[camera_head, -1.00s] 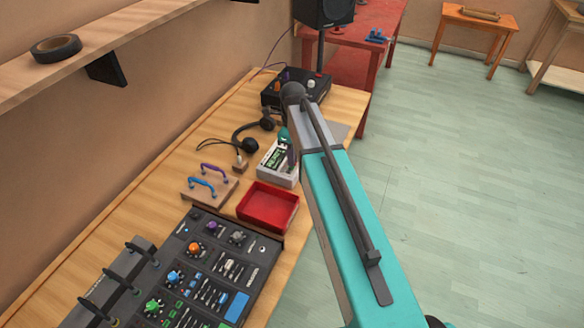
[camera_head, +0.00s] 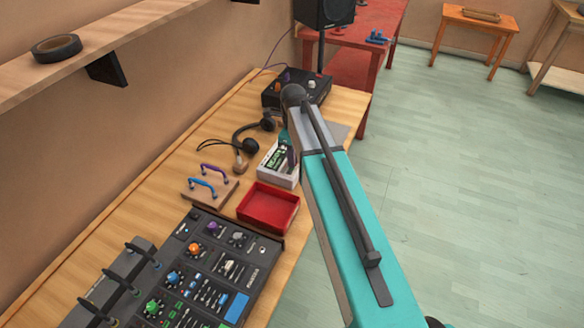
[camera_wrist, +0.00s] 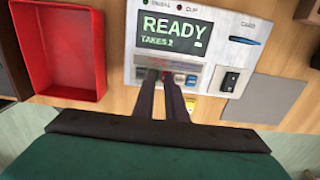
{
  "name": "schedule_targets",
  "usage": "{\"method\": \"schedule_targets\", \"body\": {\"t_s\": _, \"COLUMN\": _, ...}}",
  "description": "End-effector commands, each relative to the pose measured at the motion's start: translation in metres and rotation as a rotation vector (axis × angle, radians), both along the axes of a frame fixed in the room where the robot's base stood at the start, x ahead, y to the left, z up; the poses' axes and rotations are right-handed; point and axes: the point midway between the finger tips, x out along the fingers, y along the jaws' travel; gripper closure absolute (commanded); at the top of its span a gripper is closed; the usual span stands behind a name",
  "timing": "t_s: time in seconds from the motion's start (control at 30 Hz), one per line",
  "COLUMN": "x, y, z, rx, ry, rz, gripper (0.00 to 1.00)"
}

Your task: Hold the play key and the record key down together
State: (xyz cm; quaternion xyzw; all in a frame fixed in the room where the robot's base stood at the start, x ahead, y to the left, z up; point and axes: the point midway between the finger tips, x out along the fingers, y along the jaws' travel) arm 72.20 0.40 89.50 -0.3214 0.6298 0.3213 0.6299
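The white recorder (camera_wrist: 205,60) has a screen reading "READY" and "TAKES 2" in the wrist view. It also shows on the bench in the head view (camera_head: 272,168), partly behind my arm. A row of small keys lies below the screen. A greenish key (camera_wrist: 153,73) and a red key (camera_wrist: 166,75) are at my fingertips, partly covered by them. My gripper (camera_wrist: 160,80) points at these keys with its two dark fingers a narrow gap apart and nothing between them. I cannot tell whether the fingertips touch the keys or whether either key is down.
A red tray (camera_wrist: 62,50) lies left of the recorder, and a grey pad (camera_wrist: 270,98) lies to its right. Headphones (camera_head: 245,145), a board with two handles (camera_head: 210,190), a large mixer (camera_head: 215,270) and a black box (camera_head: 297,88) share the bench.

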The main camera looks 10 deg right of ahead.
Motion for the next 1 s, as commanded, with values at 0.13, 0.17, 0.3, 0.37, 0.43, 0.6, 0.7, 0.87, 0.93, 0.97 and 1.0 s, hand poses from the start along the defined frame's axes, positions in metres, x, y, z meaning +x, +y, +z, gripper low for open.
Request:
{"method": "schedule_targets", "body": {"t_s": 0.13, "x": 0.0, "y": -0.0003, "z": -0.0018, "rx": 0.0, "ry": 0.0, "rz": 0.0, "gripper": 0.88}}
{"method": "schedule_targets", "body": {"t_s": 0.17, "x": 0.0, "y": -0.0003, "z": -0.0021, "rx": 0.0, "ry": 0.0, "rz": 0.0, "gripper": 0.88}}
{"method": "schedule_targets", "body": {"t_s": 0.3, "x": 0.0, "y": -0.0005, "z": -0.0035, "rx": 0.0, "ry": 0.0, "rz": -0.001, "gripper": 0.88}}
{"method": "schedule_targets", "body": {"t_s": 0.37, "x": 0.0, "y": -0.0005, "z": -0.0041, "rx": 0.0, "ry": 0.0, "rz": -0.001, "gripper": 0.88}}
{"method": "schedule_targets", "body": {"t_s": 0.43, "x": 0.0, "y": -0.0006, "z": -0.0048, "rx": 0.0, "ry": 0.0, "rz": -0.001, "gripper": 0.88}}
{"method": "schedule_targets", "body": {"t_s": 0.6, "x": 0.0, "y": -0.0009, "z": -0.0058, "rx": 0.0, "ry": 0.0, "rz": -0.001, "gripper": 0.88}}
{"method": "schedule_targets", "body": {"t_s": 0.7, "x": -0.0001, "y": -0.0009, "z": -0.0058, "rx": 0.0, "ry": 0.0, "rz": -0.001, "gripper": 0.88}}
{"method": "schedule_targets", "body": {"t_s": 0.87, "x": -0.0001, "y": -0.001, "z": -0.0058, "rx": 0.0, "ry": 0.0, "rz": -0.001, "gripper": 0.88}}
{"method": "schedule_targets", "body": {"t_s": 0.93, "x": -0.0001, "y": -0.0012, "z": -0.0058, "rx": 0.0, "ry": 0.0, "rz": -0.002, "gripper": 0.88}}
{"method": "schedule_targets", "body": {"t_s": 0.97, "x": -0.0001, "y": -0.0012, "z": -0.0058, "rx": 0.0, "ry": 0.0, "rz": -0.002, "gripper": 0.88}}
{"method": "schedule_targets", "body": {"t_s": 1.0, "x": -0.0002, "y": -0.0012, "z": -0.0059, "rx": 0.0, "ry": 0.0, "rz": -0.002, "gripper": 0.88}}
